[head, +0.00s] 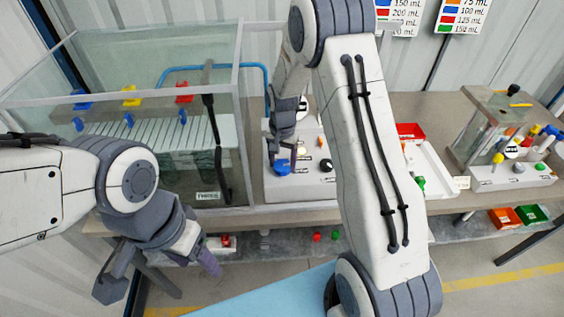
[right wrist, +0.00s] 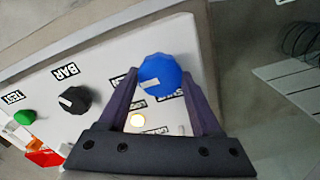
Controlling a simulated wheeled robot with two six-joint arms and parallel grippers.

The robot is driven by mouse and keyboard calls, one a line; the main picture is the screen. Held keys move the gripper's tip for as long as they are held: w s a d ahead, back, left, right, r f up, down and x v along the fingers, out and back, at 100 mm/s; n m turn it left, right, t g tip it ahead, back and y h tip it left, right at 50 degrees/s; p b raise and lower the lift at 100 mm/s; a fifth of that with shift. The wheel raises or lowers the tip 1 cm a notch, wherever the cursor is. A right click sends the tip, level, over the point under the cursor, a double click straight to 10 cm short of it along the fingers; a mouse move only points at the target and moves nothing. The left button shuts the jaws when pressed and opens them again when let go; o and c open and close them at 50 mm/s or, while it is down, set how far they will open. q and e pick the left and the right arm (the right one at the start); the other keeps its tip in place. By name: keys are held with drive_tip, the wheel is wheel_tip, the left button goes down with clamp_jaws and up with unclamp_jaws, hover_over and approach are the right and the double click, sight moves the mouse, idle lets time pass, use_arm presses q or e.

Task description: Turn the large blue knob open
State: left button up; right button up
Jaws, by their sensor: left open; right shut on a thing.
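The large blue knob (head: 282,167) sits on the sloped front of the white control panel (head: 300,187). My right gripper (head: 287,151) reaches down to it from above. In the right wrist view, the blue knob (right wrist: 161,75) lies between the two fingers of my right gripper (right wrist: 161,85), which is shut on it. A white mark shows on the knob's face. The labels near it are partly covered by the fingers. My left gripper (head: 160,275) is open and empty in front of the table, at the lower left.
A glass tank (head: 120,110) stands left of the panel. A red tray (head: 410,131) and a clear box (head: 490,125) stand to the right.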

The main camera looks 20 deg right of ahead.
sight(282, 165)
drive_tip(key=shift+w+r+m, duration=0.1)
drive_tip(key=shift+r+m, duration=0.05)
drive_tip(key=shift+m, duration=0.15)
drive_tip(key=o, duration=1.4)
drive_tip(key=shift+r, duration=0.45)
wheel_tip(282, 165, up, 10)
drive_tip(key=shift+f+b, duration=0.25)
drive_tip(key=shift+b, duration=0.8)
